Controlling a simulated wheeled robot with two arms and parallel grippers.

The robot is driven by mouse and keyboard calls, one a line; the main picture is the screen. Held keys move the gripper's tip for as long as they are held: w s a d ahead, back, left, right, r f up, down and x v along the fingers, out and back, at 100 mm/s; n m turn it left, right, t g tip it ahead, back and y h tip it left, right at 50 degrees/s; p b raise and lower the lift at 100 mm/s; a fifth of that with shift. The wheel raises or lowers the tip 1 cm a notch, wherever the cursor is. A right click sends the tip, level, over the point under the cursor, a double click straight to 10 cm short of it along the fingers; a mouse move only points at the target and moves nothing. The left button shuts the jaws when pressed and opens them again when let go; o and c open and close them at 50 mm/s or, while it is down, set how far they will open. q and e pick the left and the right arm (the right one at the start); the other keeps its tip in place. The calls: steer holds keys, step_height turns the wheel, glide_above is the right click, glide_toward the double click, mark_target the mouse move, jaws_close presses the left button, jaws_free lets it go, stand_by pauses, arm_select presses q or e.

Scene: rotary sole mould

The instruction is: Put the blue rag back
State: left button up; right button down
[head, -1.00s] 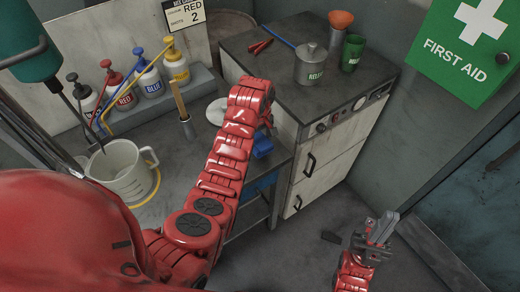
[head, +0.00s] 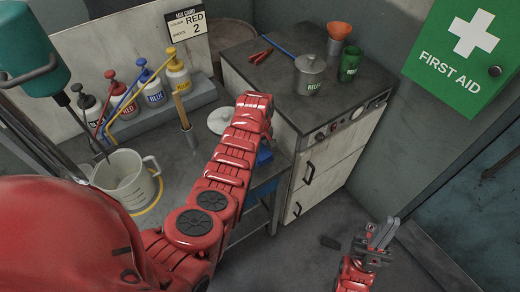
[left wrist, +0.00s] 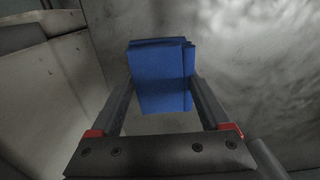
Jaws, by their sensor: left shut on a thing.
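The blue rag (left wrist: 160,78) is a folded blue block between the two fingers of my left gripper (left wrist: 160,95) in the left wrist view. The gripper is shut on it. In the head view a small part of the rag (head: 264,156) shows beside my red left forearm, near the bench's right edge; the arm hides the left fingers there. My right gripper (head: 382,231) is low at the right over the floor, with its fingers apart and empty.
The bench holds a mixing jug (head: 125,178), several pump bottles (head: 153,90) and a pale round lid (head: 219,121). The cabinet right of it carries a release pot (head: 309,76), a green cup (head: 349,64) and red-handled pliers (head: 260,56).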

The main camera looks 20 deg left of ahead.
mark_target(260, 150)
arm_select(q)
steer(key=shift+f, duration=0.2)
steer(key=o, duration=1.2)
steer(key=shift+c, duration=0.2)
steer(key=shift+r, duration=0.2)
step_height(260, 150, up, 5)
steer(key=shift+w+f+b, duration=0.15)
steer(key=shift+f+b, duration=0.05)
steer(key=shift+b, duration=0.85)
step_height(260, 150, up, 7)
steer(key=p, duration=0.2)
steer(key=shift+s+r+p, duration=0.2)
steer(key=shift+p, duration=0.1)
